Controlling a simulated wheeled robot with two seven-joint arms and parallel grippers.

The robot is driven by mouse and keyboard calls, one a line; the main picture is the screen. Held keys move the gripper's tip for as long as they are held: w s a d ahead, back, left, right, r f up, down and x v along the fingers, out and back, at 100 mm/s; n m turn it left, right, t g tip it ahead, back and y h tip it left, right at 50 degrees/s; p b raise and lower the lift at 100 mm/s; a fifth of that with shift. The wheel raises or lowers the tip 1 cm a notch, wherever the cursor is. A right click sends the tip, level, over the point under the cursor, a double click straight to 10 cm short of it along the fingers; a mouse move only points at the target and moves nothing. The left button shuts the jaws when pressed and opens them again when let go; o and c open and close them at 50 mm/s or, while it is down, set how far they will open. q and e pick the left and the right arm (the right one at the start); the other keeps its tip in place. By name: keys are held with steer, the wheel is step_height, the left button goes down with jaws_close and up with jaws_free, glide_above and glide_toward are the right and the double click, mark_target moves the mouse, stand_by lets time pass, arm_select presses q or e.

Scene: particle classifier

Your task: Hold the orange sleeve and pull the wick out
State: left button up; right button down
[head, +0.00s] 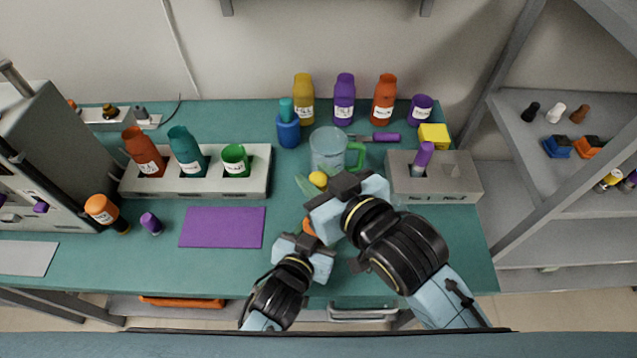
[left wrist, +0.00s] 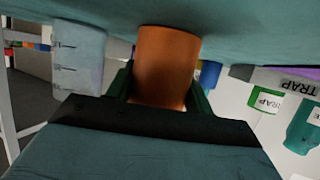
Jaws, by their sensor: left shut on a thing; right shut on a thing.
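The orange sleeve (left wrist: 165,65) fills the middle of the left wrist view, between the dark green fingers of my left gripper (left wrist: 160,85). In the head view only a small part of the sleeve (head: 308,226) shows, between my two grippers. My left gripper (head: 308,232) is shut on it. My right gripper (head: 317,180) is behind it in the head view, its green fingertips shut around a yellow rounded piece (head: 318,179), probably the wick's end. The rest of the wick is hidden, so I cannot tell whether it is still inside the sleeve.
A clear beaker with a green handle (head: 328,147) stands just behind my right gripper. A grey block (head: 440,190) with a purple-topped item is to the right. A grey rack (head: 195,187) holds coloured bottles at left. A purple mat (head: 222,228) lies bare.

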arm_select(q)
steer(key=o, duration=1.6)
steer(key=shift+c, duration=0.2)
steer(key=v, duration=1.2)
steer(key=shift+r, duration=0.1)
